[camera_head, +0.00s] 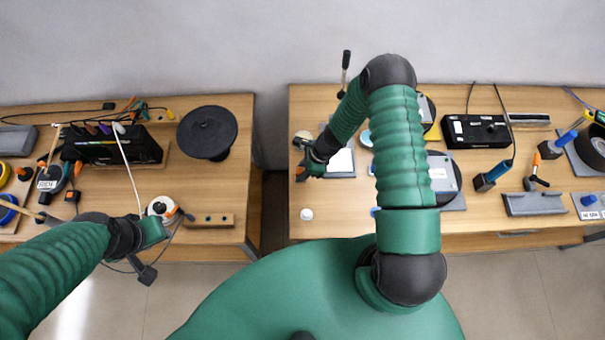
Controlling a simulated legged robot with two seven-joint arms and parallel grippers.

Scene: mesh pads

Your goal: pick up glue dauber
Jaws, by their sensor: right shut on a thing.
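My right gripper (305,168) is low over the left end of the right table. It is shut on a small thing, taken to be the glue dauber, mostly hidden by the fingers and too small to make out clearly. A small round pale and dark item (303,138) is just behind the gripper. My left gripper (148,255) is over the front edge of the left table, near a white round item (160,207). Whether its fingers are open or shut is not clear.
The right table (265,228) front is partly bare, with a small white round cap (306,214) near its left edge. A black box (475,131), a grey stand (535,204) and tools lie farther right. The left table holds a black disc (207,133) and a dark rack (115,146). A gap separates the tables.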

